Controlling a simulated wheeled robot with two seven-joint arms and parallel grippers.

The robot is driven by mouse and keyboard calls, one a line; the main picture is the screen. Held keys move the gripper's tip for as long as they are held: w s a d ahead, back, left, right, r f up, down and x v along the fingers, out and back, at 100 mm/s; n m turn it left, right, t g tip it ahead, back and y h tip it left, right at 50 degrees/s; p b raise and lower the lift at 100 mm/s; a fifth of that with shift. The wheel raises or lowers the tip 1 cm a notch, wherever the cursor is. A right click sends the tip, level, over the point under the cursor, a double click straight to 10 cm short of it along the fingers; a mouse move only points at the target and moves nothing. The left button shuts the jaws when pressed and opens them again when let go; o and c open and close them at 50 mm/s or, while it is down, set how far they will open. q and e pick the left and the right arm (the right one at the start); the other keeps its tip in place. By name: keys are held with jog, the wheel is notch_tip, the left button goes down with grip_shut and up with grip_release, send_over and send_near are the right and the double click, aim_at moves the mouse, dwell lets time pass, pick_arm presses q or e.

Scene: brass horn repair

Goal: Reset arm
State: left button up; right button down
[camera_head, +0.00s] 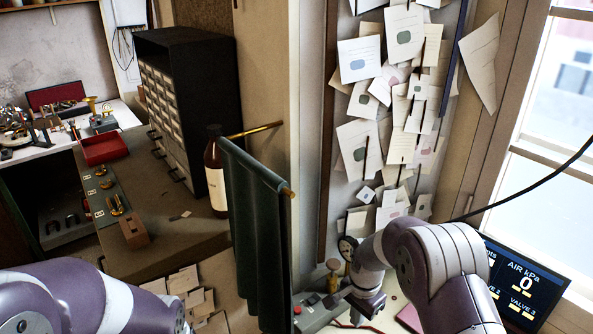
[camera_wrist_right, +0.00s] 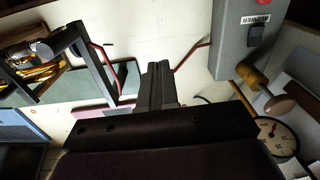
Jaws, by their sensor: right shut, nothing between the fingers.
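My right arm comes in at the bottom right of the head view and bends down to the bench. Its dark gripper (camera_head: 340,298) is small and partly hidden there, beside the grey blower box (camera_head: 312,314). In the right wrist view the two fingers of the right gripper (camera_wrist_right: 158,75) are together and empty, above a pale bench top (camera_wrist_right: 150,25). The blower box (camera_wrist_right: 240,42) stands to their right. My left arm shows only as a purple link at the bottom left of the head view. The left gripper is out of view.
A pressure gauge (camera_head: 347,248) stands close by my right wrist; it also shows in the wrist view (camera_wrist_right: 274,138). A dark stand (camera_wrist_right: 85,65) with red leads is left of the fingers. A screen (camera_head: 525,285) and a green curtain (camera_head: 260,235) flank the arm.

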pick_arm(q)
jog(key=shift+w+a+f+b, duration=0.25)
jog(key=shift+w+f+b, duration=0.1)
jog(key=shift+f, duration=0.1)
pick_arm(e)
jog(key=s+d+r+n, duration=0.1)
jog(key=s+r+n, duration=0.1)
jog(key=s, duration=0.4)
jog(key=s+d+r+n, duration=0.1)
jog(key=s+r+n, duration=0.2)
jog(key=s, duration=0.3)
jog(key=s+d+r+n+t, duration=0.1)
jog(key=s+r+n, duration=0.2)
jog(key=s+n, duration=0.2)
jog(key=shift+s+d+r, duration=0.25)
jog(key=shift+s+d, duration=0.05)
jog(key=shift+s, duration=0.25)
jog(key=shift+w, duration=0.1)
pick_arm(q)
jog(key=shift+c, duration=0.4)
